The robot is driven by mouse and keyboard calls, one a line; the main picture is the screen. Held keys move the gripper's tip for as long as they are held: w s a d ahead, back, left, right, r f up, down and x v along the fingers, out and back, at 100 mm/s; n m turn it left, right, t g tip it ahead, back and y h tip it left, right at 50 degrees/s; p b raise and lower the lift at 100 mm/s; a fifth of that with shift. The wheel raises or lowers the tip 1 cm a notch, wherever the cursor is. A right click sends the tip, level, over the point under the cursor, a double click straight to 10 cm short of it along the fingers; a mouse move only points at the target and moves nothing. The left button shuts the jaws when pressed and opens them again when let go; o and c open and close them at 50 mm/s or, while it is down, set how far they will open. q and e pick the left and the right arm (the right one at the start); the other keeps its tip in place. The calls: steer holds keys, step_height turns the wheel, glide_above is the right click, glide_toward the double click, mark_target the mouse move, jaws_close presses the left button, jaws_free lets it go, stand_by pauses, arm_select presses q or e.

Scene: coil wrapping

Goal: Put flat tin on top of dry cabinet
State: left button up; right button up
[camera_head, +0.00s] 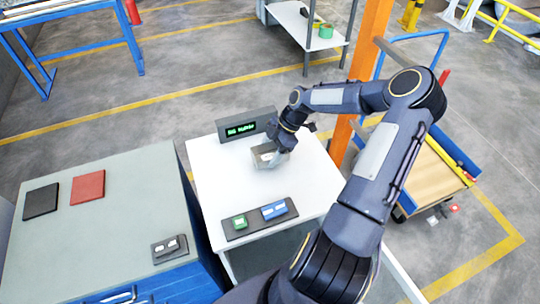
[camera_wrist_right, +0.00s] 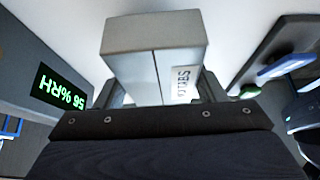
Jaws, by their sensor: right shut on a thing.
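The flat tin (camera_head: 264,155) is a grey metal box with a white label; it fills the upper middle of the right wrist view (camera_wrist_right: 150,35). My right gripper (camera_head: 270,153) is shut on it, with a finger on each side. The dry cabinet (camera_head: 212,178) has a white top and a dark humidity display (camera_head: 241,129) at its back edge, lit green; the display also shows in the right wrist view (camera_wrist_right: 48,88). The tin is over the back middle of this top. I cannot tell whether it touches the surface. My left gripper is not in view.
A dark tray (camera_head: 240,233) with a green and a blue item lies at the front of the cabinet top. Left stands a grey-green bench (camera_head: 120,215) with a black pad (camera_head: 41,201), a red pad (camera_head: 88,187) and a small tray. An orange post (camera_head: 368,45) rises behind right.

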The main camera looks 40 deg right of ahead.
mark_target(270, 156)
steer(key=f, duration=0.1)
steer(key=f+p, duration=0.1)
steer(key=f, duration=0.1)
steer(key=shift+w+d, duration=0.15)
steer(key=shift+w, duration=0.05)
steer(key=shift+f, duration=0.3)
steer(key=shift+f, duration=0.2)
steer(key=o, duration=1.1)
